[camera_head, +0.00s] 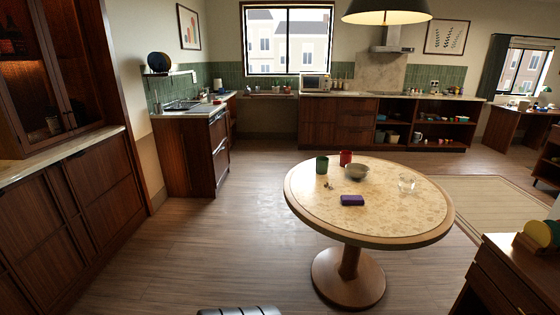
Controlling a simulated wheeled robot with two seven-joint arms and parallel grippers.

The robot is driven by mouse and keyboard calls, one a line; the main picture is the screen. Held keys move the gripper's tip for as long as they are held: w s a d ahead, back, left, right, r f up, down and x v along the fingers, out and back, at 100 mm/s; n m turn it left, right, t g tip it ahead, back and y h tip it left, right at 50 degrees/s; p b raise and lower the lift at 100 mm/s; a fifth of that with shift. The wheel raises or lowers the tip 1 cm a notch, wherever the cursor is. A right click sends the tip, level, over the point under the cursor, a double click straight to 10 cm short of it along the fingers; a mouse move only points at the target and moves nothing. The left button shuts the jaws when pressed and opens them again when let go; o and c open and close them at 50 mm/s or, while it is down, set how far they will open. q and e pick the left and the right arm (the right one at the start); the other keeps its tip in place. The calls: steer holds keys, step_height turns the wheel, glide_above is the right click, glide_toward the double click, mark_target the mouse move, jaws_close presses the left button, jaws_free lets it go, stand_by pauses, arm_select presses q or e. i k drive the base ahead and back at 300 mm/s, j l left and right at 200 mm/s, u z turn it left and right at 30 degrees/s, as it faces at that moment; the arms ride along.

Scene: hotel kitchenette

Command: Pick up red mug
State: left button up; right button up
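The red mug (346,158) stands upright on the round table (318,207), towards its far edge. A dark green mug (322,165) stands just to its left and a little nearer. A grey bowl (356,172) sits close in front of the red mug, slightly to the right, and may cover its lower part. I cannot make out a handle on the red mug at this size. Neither of my grippers is in view, and nothing is seen touching the red mug.
The table also bears a purple box-like item (352,200), a clear glass bowl (407,182) and small bits near the green mug. Wooden floor (235,235) is clear between the table and the left cabinets (70,205). A wooden cabinet (510,275) stands at the lower right.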

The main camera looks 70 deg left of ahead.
mark_target(345, 156)
steer(key=u, duration=1.95)
